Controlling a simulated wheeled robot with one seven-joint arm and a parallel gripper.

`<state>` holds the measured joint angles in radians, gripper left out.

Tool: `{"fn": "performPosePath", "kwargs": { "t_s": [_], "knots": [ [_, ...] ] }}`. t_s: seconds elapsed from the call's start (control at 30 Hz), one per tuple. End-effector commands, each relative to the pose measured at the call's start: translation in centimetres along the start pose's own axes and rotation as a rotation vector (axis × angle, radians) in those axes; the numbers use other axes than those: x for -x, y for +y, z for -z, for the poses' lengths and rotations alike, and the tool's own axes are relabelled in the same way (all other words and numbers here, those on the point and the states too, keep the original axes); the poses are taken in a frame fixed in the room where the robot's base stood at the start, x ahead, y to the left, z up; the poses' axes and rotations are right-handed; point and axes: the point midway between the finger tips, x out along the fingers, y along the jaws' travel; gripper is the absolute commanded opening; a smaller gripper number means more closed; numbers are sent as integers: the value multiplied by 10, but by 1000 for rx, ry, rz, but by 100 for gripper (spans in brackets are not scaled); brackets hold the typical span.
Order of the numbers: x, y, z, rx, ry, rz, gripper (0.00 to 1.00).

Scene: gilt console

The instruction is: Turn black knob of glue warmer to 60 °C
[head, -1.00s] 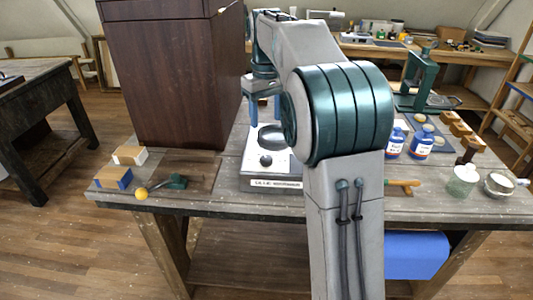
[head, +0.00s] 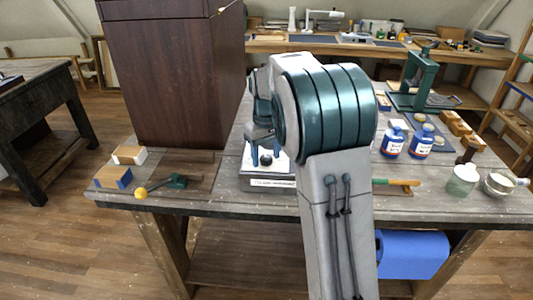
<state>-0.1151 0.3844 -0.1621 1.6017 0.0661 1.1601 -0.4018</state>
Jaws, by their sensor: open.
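The glue warmer (head: 257,183) is a low white-topped box with a labelled front, standing near the front edge of the wooden workbench. Its black knob (head: 266,160) shows on the white top. My gripper (head: 267,155) points down over the warmer with its blue fingers on either side of the knob. The fingers are open. I cannot tell whether they touch the knob. My arm hides the right part of the warmer, and the dial marks are too small to read.
A tall dark wooden cabinet (head: 178,80) stands close on the left. A tool with a yellow ball end (head: 141,192) lies at front left. Blue bottles (head: 420,142), a jar (head: 462,180) and a green press (head: 416,80) stand on the right.

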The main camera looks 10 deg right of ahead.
Motion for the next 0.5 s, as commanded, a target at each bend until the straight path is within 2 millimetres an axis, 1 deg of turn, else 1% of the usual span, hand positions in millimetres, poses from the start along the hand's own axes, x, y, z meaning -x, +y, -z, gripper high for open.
{"fn": "performPosePath", "kwargs": {
  "t_s": [0.07, 0.17, 0.2, 0.23, 0.5],
  "knots": [
    [0, 0, 0, 0, 0, 0, 53],
    [0, 0, 0, 0, 0, 0, 28],
    [0, 0, 0, 0, 0, 0, 17],
    [0, 0, 0, 0, -1, 0, 9],
    [0, 0, 0, -12, -1, 0, 9]
  ]
}}
